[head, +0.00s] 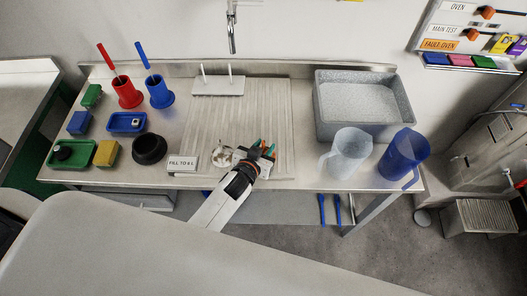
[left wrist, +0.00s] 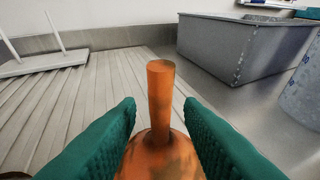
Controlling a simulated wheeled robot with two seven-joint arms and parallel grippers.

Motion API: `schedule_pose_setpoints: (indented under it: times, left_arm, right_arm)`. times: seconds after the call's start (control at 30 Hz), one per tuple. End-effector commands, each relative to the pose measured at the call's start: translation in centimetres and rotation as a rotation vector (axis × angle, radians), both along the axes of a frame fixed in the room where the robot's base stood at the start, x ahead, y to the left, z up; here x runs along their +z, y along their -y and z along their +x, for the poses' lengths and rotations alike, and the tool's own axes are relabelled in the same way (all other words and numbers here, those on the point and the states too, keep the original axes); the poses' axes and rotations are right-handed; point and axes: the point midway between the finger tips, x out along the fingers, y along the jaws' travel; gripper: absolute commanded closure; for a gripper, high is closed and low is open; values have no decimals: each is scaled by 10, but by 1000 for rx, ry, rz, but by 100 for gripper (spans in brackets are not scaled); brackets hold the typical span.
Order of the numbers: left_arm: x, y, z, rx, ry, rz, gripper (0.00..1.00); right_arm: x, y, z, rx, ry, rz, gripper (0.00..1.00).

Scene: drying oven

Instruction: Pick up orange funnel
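The orange funnel (left wrist: 160,145) shows in the left wrist view, stem up, with its cone between the two teal fingers of my left gripper (left wrist: 160,125). The cone fills the gap low in the view; I cannot tell whether the fingers press on it. The lowest part of the cone is cut off by the frame. In the head view my left gripper (head: 265,150) is at the front of the table, by the ribbed mat, and only small orange bits show between its fingers. My right gripper is not in view.
A sign (head: 182,163) stands left of the gripper, with a black bowl (head: 149,148) beyond it. To the right are a clear jug (head: 350,150), a blue jug (head: 404,155) and a grey basin (head: 362,130). A white pegged stand (head: 218,87) is at the back.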

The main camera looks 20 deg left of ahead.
Motion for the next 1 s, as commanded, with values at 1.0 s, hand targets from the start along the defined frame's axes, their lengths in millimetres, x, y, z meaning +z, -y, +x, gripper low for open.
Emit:
schedule_pose_setpoints:
  times: [1.0]
  left_arm:
    - [35, 0, 0, 0, 4, 0, 100]
  right_arm:
    - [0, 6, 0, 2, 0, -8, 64]
